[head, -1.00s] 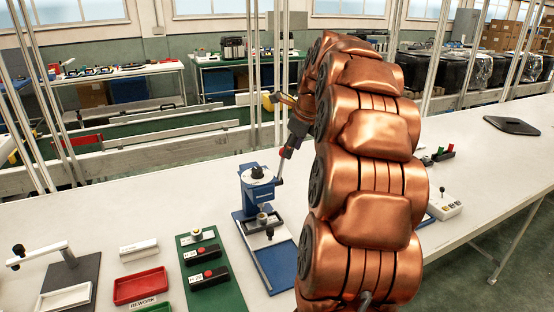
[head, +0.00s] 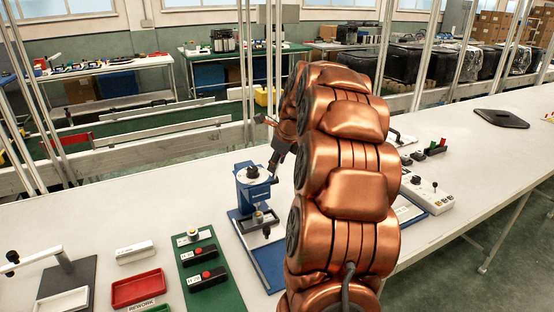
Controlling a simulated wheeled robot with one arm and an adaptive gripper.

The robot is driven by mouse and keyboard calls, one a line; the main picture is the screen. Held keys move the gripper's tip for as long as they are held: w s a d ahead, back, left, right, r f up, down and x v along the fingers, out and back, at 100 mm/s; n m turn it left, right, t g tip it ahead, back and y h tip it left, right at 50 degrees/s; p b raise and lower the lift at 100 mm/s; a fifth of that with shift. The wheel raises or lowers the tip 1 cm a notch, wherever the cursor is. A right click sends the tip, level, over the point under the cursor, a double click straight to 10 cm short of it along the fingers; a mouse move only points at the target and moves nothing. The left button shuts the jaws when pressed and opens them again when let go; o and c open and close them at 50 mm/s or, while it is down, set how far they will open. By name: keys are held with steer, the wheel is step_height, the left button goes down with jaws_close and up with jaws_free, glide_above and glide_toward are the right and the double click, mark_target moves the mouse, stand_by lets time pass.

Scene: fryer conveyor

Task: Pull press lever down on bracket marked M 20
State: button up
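The blue bench press (head: 247,196) with a black round cap stands on a blue base plate on the white table, left of my arm. A small grey piece (head: 258,217) sits in the press under its head; I cannot read a mark on it. The press lever rises at the right side of the press head, and its upper end is hard to tell from my gripper. My gripper (head: 275,163) is at the upper right of the press head, close to or touching the lever. Its fingers are small and partly hidden by my arm, so their opening is unclear.
A green board (head: 226,296) left of the press carries black blocks with red buttons (head: 206,275). A red tray (head: 137,287) and a white tray (head: 66,300) lie further left. A white control box (head: 428,195) stands right of my arm. The table's far right is mostly clear.

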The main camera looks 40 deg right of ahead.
steer(key=shift+c, duration=0.2)
jaws_close()
stand_by(0.5)
